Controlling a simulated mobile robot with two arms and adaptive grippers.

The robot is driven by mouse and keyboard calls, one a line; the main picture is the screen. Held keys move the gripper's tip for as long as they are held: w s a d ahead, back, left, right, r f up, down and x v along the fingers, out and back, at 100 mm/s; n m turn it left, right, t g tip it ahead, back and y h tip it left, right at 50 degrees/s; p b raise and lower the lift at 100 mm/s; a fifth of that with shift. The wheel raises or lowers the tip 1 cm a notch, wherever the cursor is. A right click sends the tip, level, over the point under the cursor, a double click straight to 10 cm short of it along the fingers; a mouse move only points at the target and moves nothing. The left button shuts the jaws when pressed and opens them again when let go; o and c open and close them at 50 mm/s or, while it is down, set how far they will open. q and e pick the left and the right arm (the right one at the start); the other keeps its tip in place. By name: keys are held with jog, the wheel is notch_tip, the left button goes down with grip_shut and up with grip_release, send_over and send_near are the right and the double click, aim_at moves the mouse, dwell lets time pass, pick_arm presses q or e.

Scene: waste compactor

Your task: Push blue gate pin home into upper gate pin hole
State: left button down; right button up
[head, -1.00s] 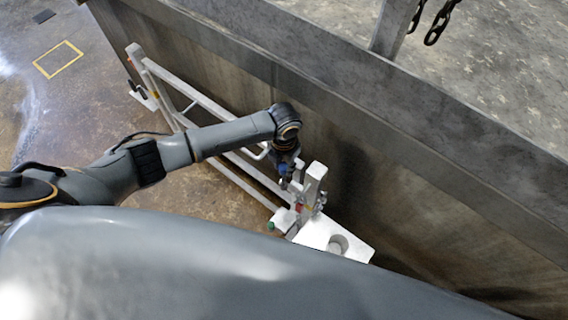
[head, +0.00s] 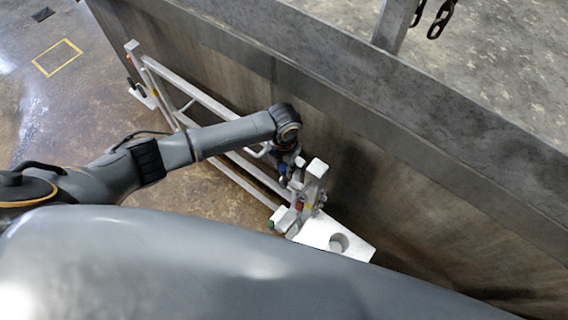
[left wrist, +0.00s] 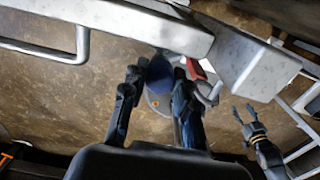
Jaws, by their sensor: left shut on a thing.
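The blue gate pin (left wrist: 160,73) shows between the two fingers of my left gripper (left wrist: 157,78) in the left wrist view, and the gripper is shut on it. In the head view the blue of the pin (head: 283,169) shows just below my left wrist, close beside the pale gate post (head: 316,168). The fingers cover part of the pin, and its tip and the upper gate pin hole cannot be made out. My right gripper (left wrist: 248,118) shows at the right of the left wrist view, apart from the pin, with its fingers spread and empty.
The pale gate frame (head: 205,103) runs along the dark compactor wall (head: 225,65). A white plate (head: 358,252) with a round grey part lies at the post's foot. A red part (left wrist: 196,70) is beside the pin. Open floor (head: 85,100) lies at left.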

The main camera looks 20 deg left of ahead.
aim_at(284, 176)
pick_arm(q)
jog(key=shift+f+b, duration=2.7)
jog(key=shift+f, duration=0.95)
jog(key=c, duration=0.9)
grip_release()
jog(key=shift+c, duration=0.2)
jog(key=shift+c, duration=0.4)
jog(key=shift+r, duration=0.1)
notch_tip(284, 176, up, 7)
jog(key=p, duration=0.6)
jog(key=shift+p, duration=0.3)
